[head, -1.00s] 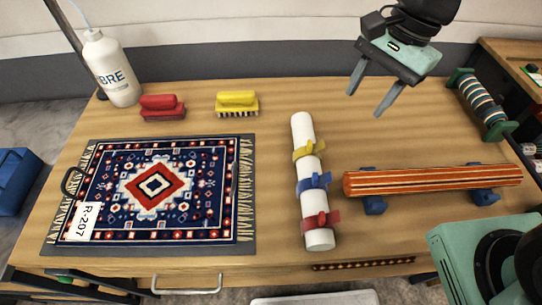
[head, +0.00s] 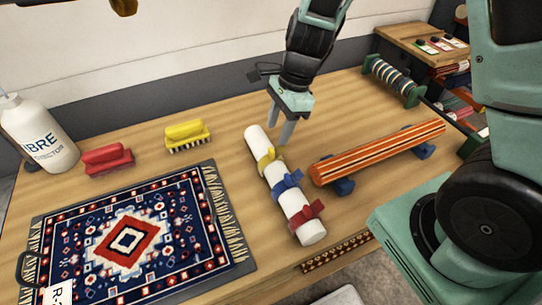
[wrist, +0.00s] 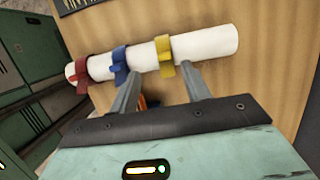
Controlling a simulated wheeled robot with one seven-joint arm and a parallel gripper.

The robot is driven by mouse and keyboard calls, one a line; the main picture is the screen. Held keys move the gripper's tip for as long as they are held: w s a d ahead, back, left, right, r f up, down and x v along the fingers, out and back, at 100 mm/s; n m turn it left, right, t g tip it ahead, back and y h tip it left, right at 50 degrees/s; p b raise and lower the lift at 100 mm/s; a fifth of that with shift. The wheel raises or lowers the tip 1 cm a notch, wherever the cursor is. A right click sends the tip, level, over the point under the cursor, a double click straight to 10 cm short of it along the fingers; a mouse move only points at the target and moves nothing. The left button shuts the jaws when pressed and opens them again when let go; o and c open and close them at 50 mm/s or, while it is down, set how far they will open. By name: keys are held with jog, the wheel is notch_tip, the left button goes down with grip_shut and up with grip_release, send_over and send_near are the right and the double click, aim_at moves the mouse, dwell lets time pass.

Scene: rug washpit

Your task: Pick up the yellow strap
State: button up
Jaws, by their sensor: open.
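The yellow strap (head: 268,159) is wrapped around a white roll (head: 308,231) near its far end, with a tab sticking out on the right side. In the wrist view the yellow strap (wrist: 164,55) is the rightmost of the three straps on the white roll (wrist: 207,43). My gripper (head: 280,134) is open and empty, its fingers pointing down beside the far end of the roll, close to the yellow strap. In the wrist view my gripper's (wrist: 162,80) fingertips are to either side of the yellow strap's tab. I cannot tell whether they touch it.
A blue strap (head: 286,182) and a red strap (head: 306,212) sit nearer on the same roll. An orange striped roll (head: 380,152) rests on blue supports to the right. A patterned rug (head: 150,250), a red brush (head: 108,160) and a yellow brush (head: 187,136) are on the left.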

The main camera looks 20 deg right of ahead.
aim_at(273, 149)
jog(key=shift+x, duration=1.25)
jog(key=f, duration=0.4)
jog(key=shift+w+a+f, duration=0.1)
jog(key=shift+w, duration=0.15)
jog(key=shift+a+f, duration=0.15)
jog(key=shift+f, duration=0.3)
grip_shut()
